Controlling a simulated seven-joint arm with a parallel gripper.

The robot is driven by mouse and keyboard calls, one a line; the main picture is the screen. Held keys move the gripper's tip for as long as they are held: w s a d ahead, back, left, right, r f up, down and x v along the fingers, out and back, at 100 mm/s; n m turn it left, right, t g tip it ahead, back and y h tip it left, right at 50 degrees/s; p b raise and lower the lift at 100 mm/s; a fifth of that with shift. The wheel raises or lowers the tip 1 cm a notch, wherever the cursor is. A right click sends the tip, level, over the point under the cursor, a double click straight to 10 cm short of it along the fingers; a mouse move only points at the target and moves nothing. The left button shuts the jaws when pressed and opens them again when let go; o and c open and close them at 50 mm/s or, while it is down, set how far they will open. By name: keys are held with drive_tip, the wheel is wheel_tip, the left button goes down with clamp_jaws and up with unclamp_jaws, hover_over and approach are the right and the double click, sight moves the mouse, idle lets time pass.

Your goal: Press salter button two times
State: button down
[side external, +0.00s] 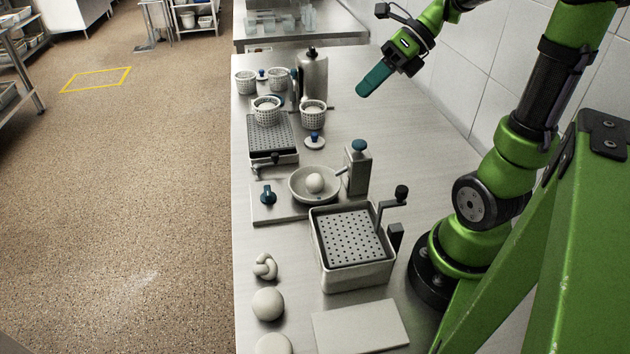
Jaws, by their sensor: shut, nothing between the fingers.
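A grey metal dispenser (357,178) stands right of a round bowl (296,190), with a spout reaching toward the bowl. It looks like the salter, though no label shows. Its round blue button (359,146) sits on top and looks raised. A pale dough ball (314,183) lies in the bowl. My gripper (364,93) is at the upper right, its teal fingers shut and empty, pointing down and left. In the picture it is above the button and apart from it. The exact height and depth between them cannot be told.
Perforated baskets (313,114), a metal canister (313,75) and a dark perforated tray (270,135) stand behind. A blue knob (267,193) is left of the bowl. A perforated-plate bin (350,238) with a crank is in front. The counter's (405,140) right side is clear.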

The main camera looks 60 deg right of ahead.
sight(363, 141)
drive_tip(key=shift+f, duration=4.4)
drive_tip(key=shift+f, duration=0.4)
drive_tip(key=shift+f, duration=0.6)
drive_tip(key=shift+r, duration=1.05)
drive_tip(key=shift+r, duration=2.5)
